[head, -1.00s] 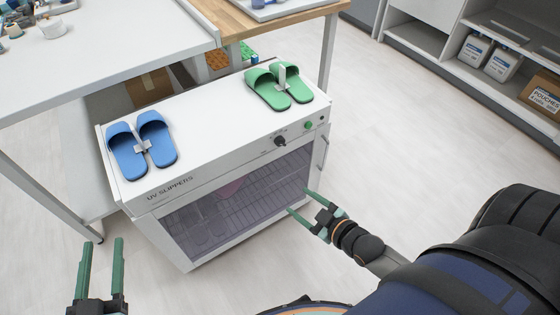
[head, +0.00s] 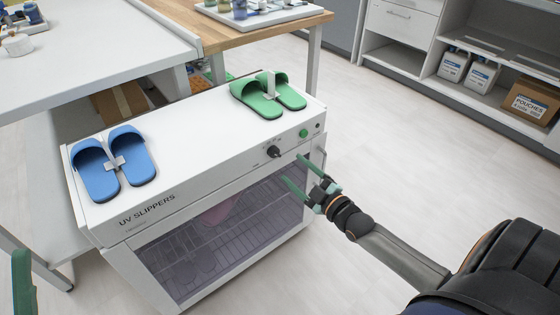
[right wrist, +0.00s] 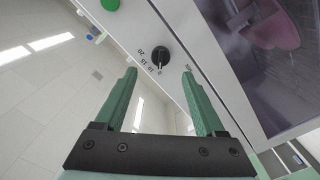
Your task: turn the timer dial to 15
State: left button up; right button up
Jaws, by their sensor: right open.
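The timer dial (head: 274,152) is a small black knob on the front panel of the white UV slippers cabinet (head: 205,130). In the right wrist view the dial (right wrist: 158,57) shows 20, 15, 10 and 0 beside it; its pale pointer mark appears to face the 0. My right gripper (head: 294,169) is open and empty, its green fingers pointing at the panel close to the dial. In the right wrist view the dial lies ahead between the fingertips (right wrist: 159,74), with no contact visible. Only part of my left gripper (head: 22,280) shows at the left edge.
A green button (head: 303,133) sits right of the dial. Blue slippers (head: 100,175) and green slippers (head: 262,100) lie on the cabinet top. The glass door (head: 230,225) below is shut, with a pink slipper inside. Floor at the right is clear.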

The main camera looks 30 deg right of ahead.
aim_at(278, 156)
jog(key=w, duration=0.2)
jog(key=w+b, duration=0.1)
jog(key=w, duration=0.1)
jog(key=w+b, duration=0.1)
jog(key=w, duration=0.2)
jog(key=shift+a, duration=0.3)
grip_shut()
